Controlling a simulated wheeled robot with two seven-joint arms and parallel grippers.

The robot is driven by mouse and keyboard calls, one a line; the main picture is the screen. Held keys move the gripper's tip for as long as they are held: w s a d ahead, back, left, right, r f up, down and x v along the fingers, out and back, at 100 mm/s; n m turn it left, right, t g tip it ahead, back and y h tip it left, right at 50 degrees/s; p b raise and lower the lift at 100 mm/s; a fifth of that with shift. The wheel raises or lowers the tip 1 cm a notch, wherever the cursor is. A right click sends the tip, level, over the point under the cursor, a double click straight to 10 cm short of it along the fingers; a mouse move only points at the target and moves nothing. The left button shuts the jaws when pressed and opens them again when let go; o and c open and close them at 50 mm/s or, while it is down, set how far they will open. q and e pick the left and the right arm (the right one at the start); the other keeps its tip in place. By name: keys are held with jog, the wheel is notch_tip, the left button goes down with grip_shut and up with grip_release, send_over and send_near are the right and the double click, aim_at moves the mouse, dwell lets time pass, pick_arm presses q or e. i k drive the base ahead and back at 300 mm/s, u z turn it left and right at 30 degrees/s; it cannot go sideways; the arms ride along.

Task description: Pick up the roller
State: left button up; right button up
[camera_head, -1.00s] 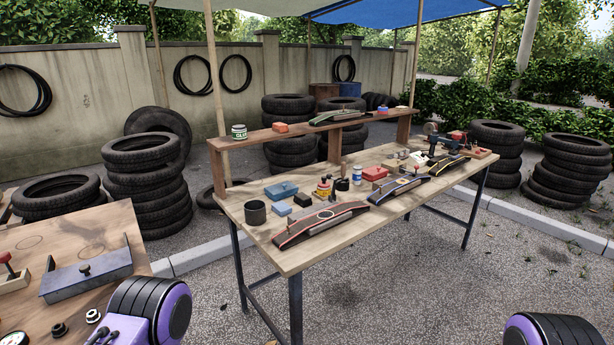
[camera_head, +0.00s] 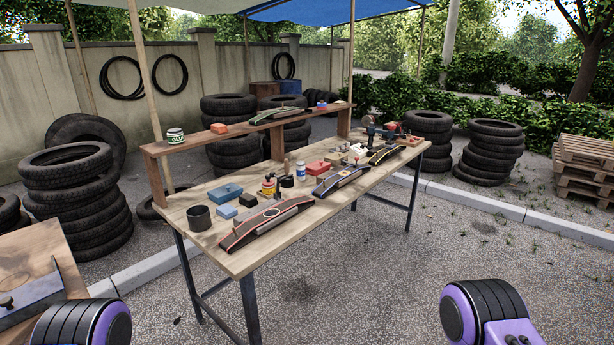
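I cannot pick out a roller for certain among the small items on the workbench (camera_head: 280,235). Several small tools and parts (camera_head: 356,152) lie towards its far right end, too small to tell apart. A drill-like tool (camera_head: 372,132) stands beyond them. Neither of my grippers is in view. Only purple and black parts of my arms show at the bottom edge, well short of the bench.
Another table (camera_head: 40,262) stands at left. Paving at front right is clear.

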aim_at(287, 166)
jog(key=z, duration=0.55)
jog(key=k, duration=0.65)
jog(key=z, duration=1)
jog(key=i, duration=2.5)
jog(key=u, duration=0.85)
jog(key=i, duration=0.8)
jog(key=u, duration=0.8)
